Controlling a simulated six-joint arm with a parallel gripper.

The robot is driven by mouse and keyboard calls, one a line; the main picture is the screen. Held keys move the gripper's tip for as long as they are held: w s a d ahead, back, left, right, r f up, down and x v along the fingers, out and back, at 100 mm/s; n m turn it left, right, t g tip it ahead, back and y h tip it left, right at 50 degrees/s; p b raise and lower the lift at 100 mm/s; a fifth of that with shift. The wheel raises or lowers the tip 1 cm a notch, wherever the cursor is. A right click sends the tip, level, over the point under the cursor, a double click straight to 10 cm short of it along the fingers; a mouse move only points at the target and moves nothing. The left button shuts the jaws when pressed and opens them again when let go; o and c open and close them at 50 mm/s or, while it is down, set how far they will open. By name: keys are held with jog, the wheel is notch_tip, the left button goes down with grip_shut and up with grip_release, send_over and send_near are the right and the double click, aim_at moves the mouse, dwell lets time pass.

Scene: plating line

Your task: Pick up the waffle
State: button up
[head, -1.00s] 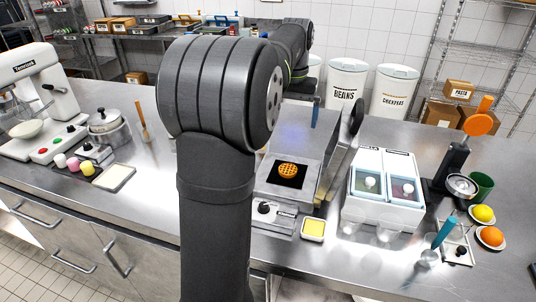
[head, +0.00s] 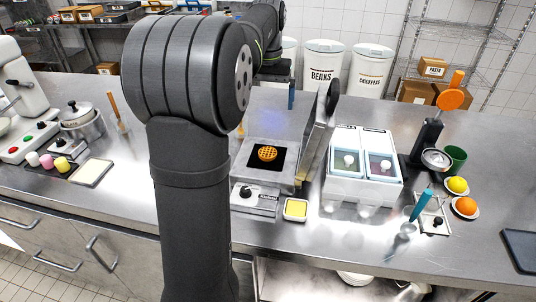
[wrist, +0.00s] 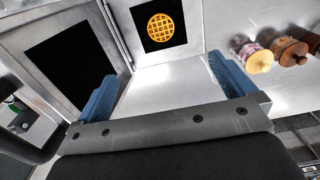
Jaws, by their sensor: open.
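The waffle (head: 268,153) is round and golden orange with a grid pattern. It lies flat on the black square plate of a grey waffle maker (head: 245,172), whose lid stands open. In the wrist view the waffle (wrist: 161,28) shows whole near the top centre. My gripper (wrist: 163,88) is open, its two blue fingers wide apart with nothing between them. The waffle lies beyond the fingertips, roughly in line with the gap, and is not touched. A second black panel (wrist: 70,65) shows left of the fingers. In the head view my arm hides most of the gripper.
A white two-compartment bin (head: 362,190) stands right of the waffle maker. A small yellow-filled dish (head: 295,209) sits at its front right. A pale tray (head: 92,172) lies to the left. An orange (head: 466,206) and a lemon (head: 457,185) rest far right.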

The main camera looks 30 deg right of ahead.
jog(key=c, duration=0.5)
jog(key=m, duration=0.9)
send_over(268, 151)
jog(key=f, duration=0.8)
jog(key=a+f, duration=0.1)
jog(key=f, duration=0.3)
jog(key=shift+s+f, duration=0.15)
jog(key=shift+s, duration=0.1)
jog(key=shift+w+d+f, duration=0.1)
jog(key=shift+d+f, duration=0.1)
jog(key=shift+f, duration=1.15)
jog(key=shift+w+d+f, duration=0.1)
jog(key=shift+d+f, duration=0.1)
jog(key=shift+f, duration=1.1)
